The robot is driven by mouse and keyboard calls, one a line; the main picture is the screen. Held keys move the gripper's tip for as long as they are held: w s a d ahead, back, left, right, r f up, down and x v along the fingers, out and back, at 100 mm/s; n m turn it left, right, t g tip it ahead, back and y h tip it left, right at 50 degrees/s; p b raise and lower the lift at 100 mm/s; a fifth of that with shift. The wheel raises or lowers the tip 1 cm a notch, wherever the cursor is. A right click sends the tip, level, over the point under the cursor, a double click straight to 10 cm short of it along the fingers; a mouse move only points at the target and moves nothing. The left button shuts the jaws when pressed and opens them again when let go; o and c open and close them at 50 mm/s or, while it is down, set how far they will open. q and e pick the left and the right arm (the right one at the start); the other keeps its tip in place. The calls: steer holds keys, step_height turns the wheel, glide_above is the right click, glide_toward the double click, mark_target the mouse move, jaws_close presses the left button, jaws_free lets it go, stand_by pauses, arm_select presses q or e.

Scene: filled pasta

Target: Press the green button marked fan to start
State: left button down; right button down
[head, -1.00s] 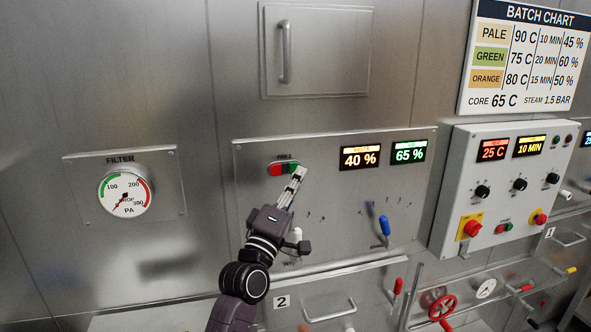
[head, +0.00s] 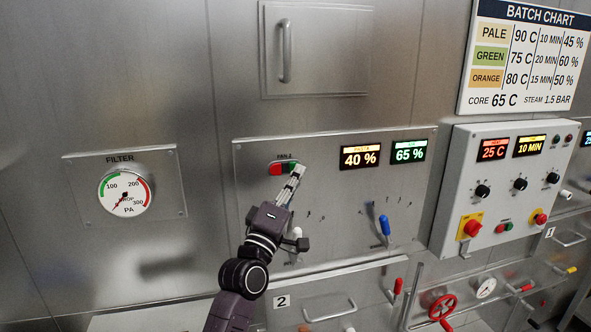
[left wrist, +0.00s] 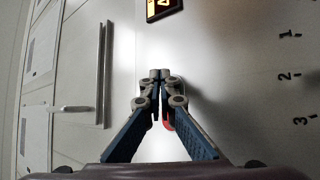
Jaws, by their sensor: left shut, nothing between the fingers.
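The fan button pair sits on the steel panel (head: 336,200), under a small label that seems to read FAN 2. Its red half (head: 275,169) is on the left and its green button (head: 288,167) on the right, partly covered by my gripper. My left gripper (head: 298,169) is shut and empty, its tips at the green button's right edge. I cannot tell whether they touch it. In the left wrist view the shut fingertips (left wrist: 160,75) hide the green button, and a sliver of the red half (left wrist: 168,123) shows behind them. My right gripper is out of view.
Displays reading 40 % (head: 360,157) and 65 % (head: 408,151) are right of the buttons. Below are a blue lever (head: 384,225) and a white-tipped lever (head: 296,233) beside my wrist. A filter gauge (head: 124,192) is at left, a white control box (head: 503,190) at right.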

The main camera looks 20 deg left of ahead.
arm_select(q)
steer(key=shift+w+a, duration=0.25)
steer(key=shift+w, duration=0.1)
stand_by(0.9)
steer(key=shift+s+d, duration=0.1)
steer(key=shift+s+d+p, duration=0.35)
steer(key=shift+s, duration=0.25)
steer(key=s+d+p, duration=0.1)
steer(key=s, duration=0.1)
steer(key=s+d+p, duration=0.1)
steer(key=s+d, duration=0.1)
steer(key=shift+p, duration=0.3)
steer(key=shift+a, duration=0.1)
stand_by(0.6)
